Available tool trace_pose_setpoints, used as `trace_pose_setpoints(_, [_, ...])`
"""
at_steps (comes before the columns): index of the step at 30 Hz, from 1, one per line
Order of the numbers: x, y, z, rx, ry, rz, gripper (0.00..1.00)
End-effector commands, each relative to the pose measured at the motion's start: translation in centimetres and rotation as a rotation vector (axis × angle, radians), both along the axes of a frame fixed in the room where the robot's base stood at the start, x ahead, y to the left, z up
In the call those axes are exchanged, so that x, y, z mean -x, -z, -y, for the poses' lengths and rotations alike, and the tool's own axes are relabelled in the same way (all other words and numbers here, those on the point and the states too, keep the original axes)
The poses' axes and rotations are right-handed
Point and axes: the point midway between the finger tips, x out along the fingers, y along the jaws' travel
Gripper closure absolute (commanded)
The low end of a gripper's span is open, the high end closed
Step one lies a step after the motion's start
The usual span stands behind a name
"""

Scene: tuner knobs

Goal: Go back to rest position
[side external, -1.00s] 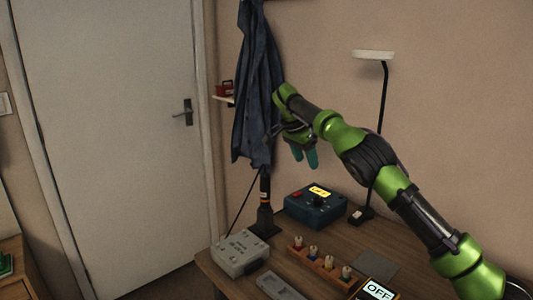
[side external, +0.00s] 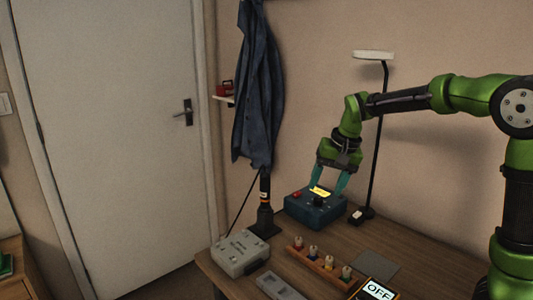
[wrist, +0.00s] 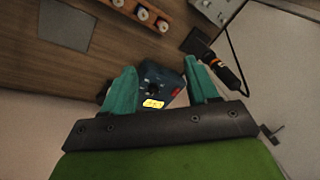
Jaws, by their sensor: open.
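My gripper (side external: 327,178) is open and empty, with its teal fingers pointing down. In the side view it shows in front of or above the blue tuner box (side external: 298,207), which has a yellow lit display (side external: 320,191), a dark knob (side external: 318,201) and a red button (side external: 297,194). In the wrist view the box (wrist: 163,76) lies beyond and between the two fingers (wrist: 163,90), with its knob in sight. I see no contact, and the gap to the box is hard to judge.
A lamp (side external: 376,140) stands behind at the right. A jacket (side external: 257,95) hangs at the back wall.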

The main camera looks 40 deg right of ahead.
Motion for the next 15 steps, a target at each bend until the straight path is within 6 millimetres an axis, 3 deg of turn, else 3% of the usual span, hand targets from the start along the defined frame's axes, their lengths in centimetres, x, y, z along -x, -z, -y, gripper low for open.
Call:
trace_pose_setpoints(3, [4.3,-0.8,-3.8,-0.017,-0.146,0.092,0.41])
trace_pose_setpoints(7, [9.0,-1.0,-7.3,-0.002,-0.283,0.188,0.41])
trace_pose_setpoints(12, [14.1,-0.4,-10.3,0.042,-0.398,0.291,0.41])
trace_pose_setpoints(15, [15.9,-0.4,-11.1,0.059,-0.420,0.330,0.41])
